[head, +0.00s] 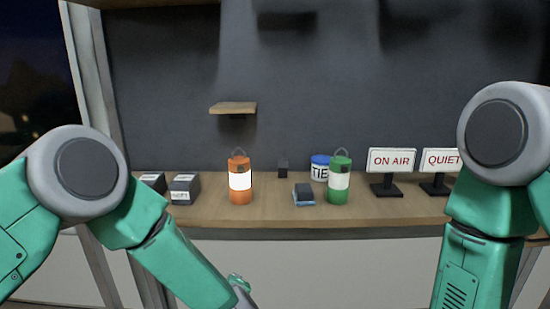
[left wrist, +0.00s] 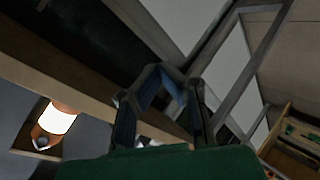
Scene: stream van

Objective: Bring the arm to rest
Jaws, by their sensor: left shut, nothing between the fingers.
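My left arm (head: 170,250) comes in from the left and reaches down to the bottom edge of the head view, below the counter front. Only a part of the hand shows there. In the left wrist view my left gripper (left wrist: 168,74) is shut and empty, its fingers angled together. It is apart from the counter and everything on it. My right arm (head: 480,240) hangs down at the right of the head view, and its gripper is out of the picture.
The wooden counter (head: 270,217) carries black boxes (head: 185,190), an orange lantern (head: 240,197), a blue-and-white tub (head: 319,170), a small dark block on a blue base (head: 304,201), a green lantern (head: 338,195), and ON AIR (head: 391,160) and QUIET (head: 440,160) signs. A small shelf (head: 233,107) hangs above.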

